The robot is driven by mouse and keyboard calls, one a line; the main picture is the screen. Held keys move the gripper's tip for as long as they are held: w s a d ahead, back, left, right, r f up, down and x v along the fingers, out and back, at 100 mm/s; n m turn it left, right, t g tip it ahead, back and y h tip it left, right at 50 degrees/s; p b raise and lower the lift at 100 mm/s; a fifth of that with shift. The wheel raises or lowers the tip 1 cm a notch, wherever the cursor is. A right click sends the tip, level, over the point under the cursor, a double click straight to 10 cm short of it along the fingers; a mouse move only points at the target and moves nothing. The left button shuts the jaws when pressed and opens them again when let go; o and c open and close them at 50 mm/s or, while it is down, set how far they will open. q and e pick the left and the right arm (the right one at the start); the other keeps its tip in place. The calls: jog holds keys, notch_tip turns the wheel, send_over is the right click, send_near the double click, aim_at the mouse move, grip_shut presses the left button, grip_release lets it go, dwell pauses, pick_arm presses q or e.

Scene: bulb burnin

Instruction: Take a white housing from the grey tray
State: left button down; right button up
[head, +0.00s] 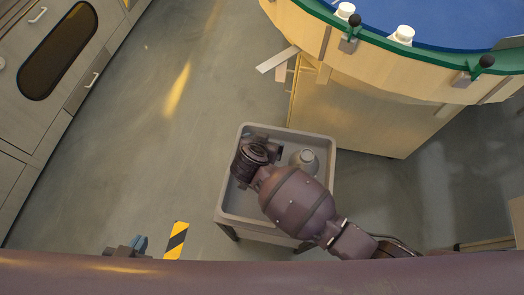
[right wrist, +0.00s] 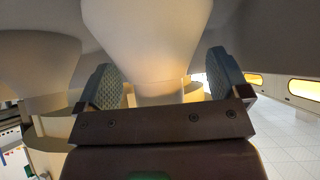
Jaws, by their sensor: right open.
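The grey tray (head: 229,200) stands on a low stand in the middle of the head view. A white housing (head: 305,158) in it shows beside my right arm. My right arm reaches over the tray and hides part of its inside, and its fingers are hidden there. In the right wrist view my right gripper (right wrist: 165,82) is open, with one finger on each side of a white housing (right wrist: 145,35); I cannot tell whether they touch it. Another white housing (right wrist: 35,65) is to the left. My left gripper (head: 138,245) is low at the left, away from the tray, its jaws unclear.
A round wooden table with a green rim (head: 430,62) and blue top (head: 440,18) stands at the upper right, with small white pieces (head: 402,35) along its edge. Cabinets (head: 30,110) line the left. A yellow-black striped marking (head: 176,240) is left of the tray. The floor between is clear.

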jog(key=shift+s, duration=0.1)
jog(key=c, duration=1.5)
pick_arm(q)
jog(key=shift+s+f, duration=0.2)
jog(key=shift+s, duration=0.2)
pick_arm(e)
jog(key=shift+f, duration=0.1)
jog(key=shift+c, duration=0.4)
